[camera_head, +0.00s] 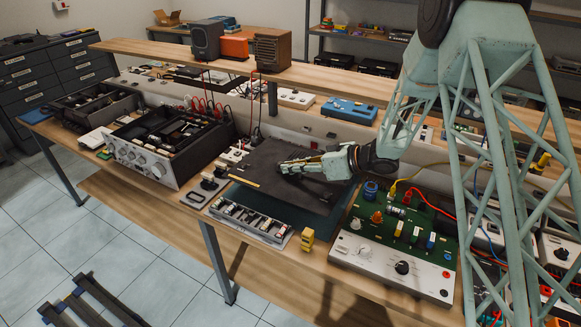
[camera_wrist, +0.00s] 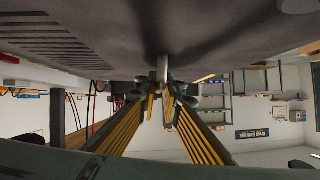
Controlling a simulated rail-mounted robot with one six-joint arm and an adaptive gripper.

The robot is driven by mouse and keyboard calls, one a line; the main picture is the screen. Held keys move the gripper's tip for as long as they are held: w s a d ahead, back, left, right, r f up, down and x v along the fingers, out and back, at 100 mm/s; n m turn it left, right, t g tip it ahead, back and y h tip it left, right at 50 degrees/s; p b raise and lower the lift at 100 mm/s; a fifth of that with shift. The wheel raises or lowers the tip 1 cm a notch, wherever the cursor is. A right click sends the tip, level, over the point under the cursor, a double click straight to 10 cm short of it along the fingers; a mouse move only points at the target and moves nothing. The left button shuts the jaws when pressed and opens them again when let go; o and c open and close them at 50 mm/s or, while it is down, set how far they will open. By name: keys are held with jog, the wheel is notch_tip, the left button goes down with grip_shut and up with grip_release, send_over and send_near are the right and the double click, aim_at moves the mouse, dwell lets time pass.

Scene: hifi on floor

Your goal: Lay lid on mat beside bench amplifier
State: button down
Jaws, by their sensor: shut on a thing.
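The lid (camera_head: 262,160) is a dark grey flat panel lying level over the green mat (camera_head: 248,198), right of the bench amplifier (camera_head: 150,152). I cannot tell if it touches the mat. The amplifier has a silver front with knobs and an open top showing its insides. My gripper (camera_head: 288,167) reaches in from the right over the lid. In the wrist view, my gripper (camera_wrist: 165,92) is shut on a small metal handle at the lid (camera_wrist: 110,35), whose vent slots show at left. The lid hides much of the mat.
A parts tray (camera_head: 250,222) lies along the mat's front edge, with a yellow block (camera_head: 307,239) beside it. A green circuit trainer (camera_head: 400,240) stands close at right. Red leads (camera_head: 208,108) and a raised shelf (camera_head: 330,80) are behind.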

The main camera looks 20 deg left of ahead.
aim_at(318, 183)
jog(key=shift+f, duration=0.2)
jog(key=shift+f+b, duration=2.75)
jog(key=shift+f, duration=0.35)
jog(key=shift+f, duration=0.6)
jog(key=shift+s+d+f+b, duration=0.1)
jog(key=shift+s+f+b, duration=0.05)
jog(key=shift+f, duration=0.3)
jog(key=shift+s+d+f+b, duration=0.1)
jog(key=shift+s+f+b, duration=0.05)
jog(key=shift+f, duration=0.25)
jog(key=c, duration=2.7)
grip_release()
jog(key=shift+w+r+v, duration=0.1)
jog(key=shift+r+v, duration=0.05)
jog(key=shift+v, duration=1.85)
jog(key=shift+w+r+v, duration=0.1)
jog(key=shift+r+v, duration=0.05)
jog(key=shift+v, duration=1.85)
jog(key=shift+w+r+v, duration=0.1)
jog(key=shift+r+v, duration=0.05)
jog(key=shift+v, duration=1.85)
